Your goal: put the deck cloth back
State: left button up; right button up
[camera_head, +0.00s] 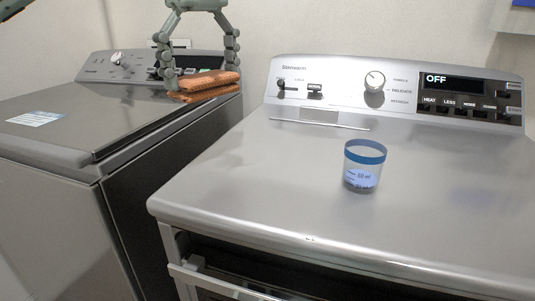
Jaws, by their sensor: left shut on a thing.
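The deck cloth is an orange folded cloth (208,85) in the upper left of the head view, held in the air in front of the left machine's control panel. My left gripper (201,72) reaches down from the top and is shut on the cloth, a finger on each side. The cloth appears above the gap between the two machines; its exact height cannot be told. My right gripper is not in view.
A dark-sided topload washer (50,108) stands at left, its lid shut. A silver machine (265,185) stands at right, its display reading OFF. A clear cup with a blue rim (364,165) stands on its top. The rest of that top is clear.

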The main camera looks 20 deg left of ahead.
pick_arm(q)
jog(key=b, duration=0.3)
send_over(259, 172)
notch_tip(259, 172, down, 7)
jog(key=shift+r, duration=0.1)
jog(key=shift+f, duration=1.95)
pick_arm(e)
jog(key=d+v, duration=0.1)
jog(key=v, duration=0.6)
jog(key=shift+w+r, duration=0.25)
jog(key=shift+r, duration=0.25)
pick_arm(q)
jog(key=shift+f, duration=0.1)
jog(key=o, duration=0.8)
jog(key=shift+o, duration=0.2)
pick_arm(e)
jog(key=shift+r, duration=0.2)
